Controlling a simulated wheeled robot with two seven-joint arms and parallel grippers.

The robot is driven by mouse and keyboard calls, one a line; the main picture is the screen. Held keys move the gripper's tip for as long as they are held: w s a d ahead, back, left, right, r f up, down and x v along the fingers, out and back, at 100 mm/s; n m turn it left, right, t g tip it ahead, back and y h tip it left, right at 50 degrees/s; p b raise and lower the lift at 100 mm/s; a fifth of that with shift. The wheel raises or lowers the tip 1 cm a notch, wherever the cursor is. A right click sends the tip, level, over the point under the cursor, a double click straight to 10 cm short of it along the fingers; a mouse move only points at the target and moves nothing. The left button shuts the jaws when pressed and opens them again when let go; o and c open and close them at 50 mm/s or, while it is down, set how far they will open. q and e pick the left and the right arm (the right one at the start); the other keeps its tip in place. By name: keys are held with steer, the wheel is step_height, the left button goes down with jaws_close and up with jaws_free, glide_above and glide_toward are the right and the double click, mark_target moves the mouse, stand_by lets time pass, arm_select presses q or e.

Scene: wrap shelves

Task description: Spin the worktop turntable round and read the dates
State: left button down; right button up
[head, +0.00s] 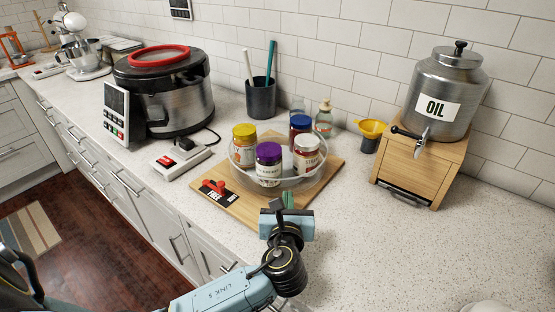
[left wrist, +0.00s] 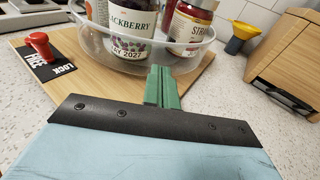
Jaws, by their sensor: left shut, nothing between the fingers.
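The clear round turntable (head: 315,180) sits on a wooden board (head: 247,206) and holds several jars. The yellow-lidded jar (head: 244,145), purple-lidded jar (head: 268,165), white-lidded jar (head: 306,155) and blue-lidded jar (head: 299,125) stand in it. In the left wrist view the blackberry jar (left wrist: 125,30) shows a date label that ends in 2027; its start is partly cut by the tray rim. A strawberry jar (left wrist: 188,22) is beside it. My left gripper (head: 288,200) is shut and empty, its green fingertips (left wrist: 161,88) at the turntable's near side; contact is unclear. My right gripper is out of view.
A red lever (head: 214,186) on a black FREE/LOCK plate is at the board's left; its setting is unclear. A cooker (head: 162,85) and a red-switch box (head: 184,158) stand left, an oil dispenser (head: 445,85) right. The front-right worktop is mostly clear.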

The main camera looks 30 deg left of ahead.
mark_target(264, 186)
arm_select(q)
steer(key=shift+w+a+p, duration=0.3)
steer(key=shift+w+a, duration=0.25)
steer(key=shift+w, duration=0.15)
steer(key=shift+s, duration=0.1)
steer(key=shift+s+a+p, duration=0.4)
steer(key=shift+a, duration=0.2)
steer(key=shift+s+a+p, duration=0.4)
steer(key=shift+a, duration=0.2)
steer(key=shift+s+a+p, duration=0.15)
steer(key=shift+a+p, duration=0.15)
steer(key=shift+a, duration=0.4)
steer(key=shift+s+a+p, duration=0.15)
steer(key=shift+a+p, duration=0.1)
steer(key=shift+a, duration=0.45)
